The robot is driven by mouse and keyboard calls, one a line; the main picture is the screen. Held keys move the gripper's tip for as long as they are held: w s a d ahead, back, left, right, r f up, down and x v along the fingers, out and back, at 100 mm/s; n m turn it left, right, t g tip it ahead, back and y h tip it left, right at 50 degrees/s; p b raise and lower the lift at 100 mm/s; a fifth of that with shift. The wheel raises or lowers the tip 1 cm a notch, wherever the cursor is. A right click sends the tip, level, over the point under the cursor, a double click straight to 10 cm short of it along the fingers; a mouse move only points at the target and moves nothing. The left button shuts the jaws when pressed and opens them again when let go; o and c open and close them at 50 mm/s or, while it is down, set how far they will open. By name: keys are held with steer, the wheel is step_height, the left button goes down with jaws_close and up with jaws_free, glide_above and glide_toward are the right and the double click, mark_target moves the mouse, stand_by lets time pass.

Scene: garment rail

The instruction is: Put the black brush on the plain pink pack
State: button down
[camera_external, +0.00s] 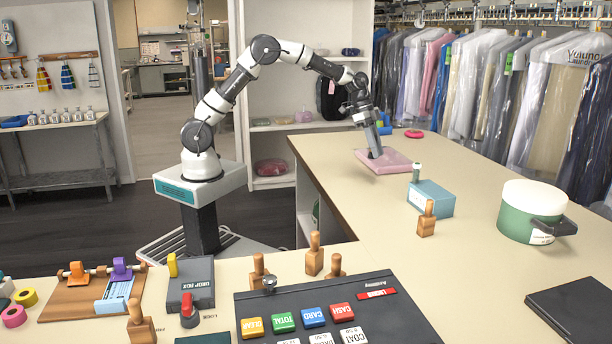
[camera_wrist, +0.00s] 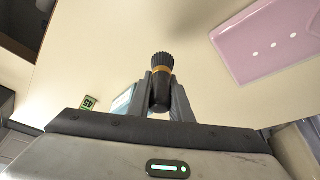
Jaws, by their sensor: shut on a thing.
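My gripper (camera_wrist: 160,90) is shut on the black brush (camera_wrist: 161,66), a dark bristled head with a tan band, standing out beyond the fingertips. The plain pink pack (camera_wrist: 272,40) lies flat on the counter, with three white dots along it. In the wrist view the brush shows to the left of the pack, with bare counter between them. In the external view my gripper (camera_external: 374,148) points down in front of the pink pack (camera_external: 398,162). The brush is small and dark there, and its height above the counter is hard to tell.
A blue box (camera_external: 430,200) with a small bottle on top stands right of the pack. A wooden-handled stamp (camera_external: 427,220) and a green pot (camera_external: 530,212) are nearer. A round pink item (camera_external: 414,134) lies behind. Bagged garments hang along the right.

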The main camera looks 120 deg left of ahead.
steer(key=s+a+r+n+g+y+p, duration=0.1)
steer(key=s+a+r+n+y+p, duration=0.15)
steer(key=a+n, duration=0.45)
steer(key=s+a+r+n+g+y+p, duration=0.1)
steer(key=s+a+n+p, duration=0.15)
steer(key=a, duration=0.95)
steer(key=n, duration=0.1)
glide_toward(382, 158)
steer(key=shift+w+a+f, duration=0.1)
steer(key=shift+w+a, duration=0.25)
steer(key=shift+w, duration=0.15)
steer(key=shift+f+p, duration=0.4)
steer(key=shift+f, duration=2)
steer(key=shift+f, duration=0.1)
steer(key=shift+f+b, duration=0.2)
steer(key=shift+b, duration=0.1)
steer(key=c, duration=1.6)
jaws_free()
steer(key=shift+r, duration=0.15)
steer(key=shift+r, duration=0.1)
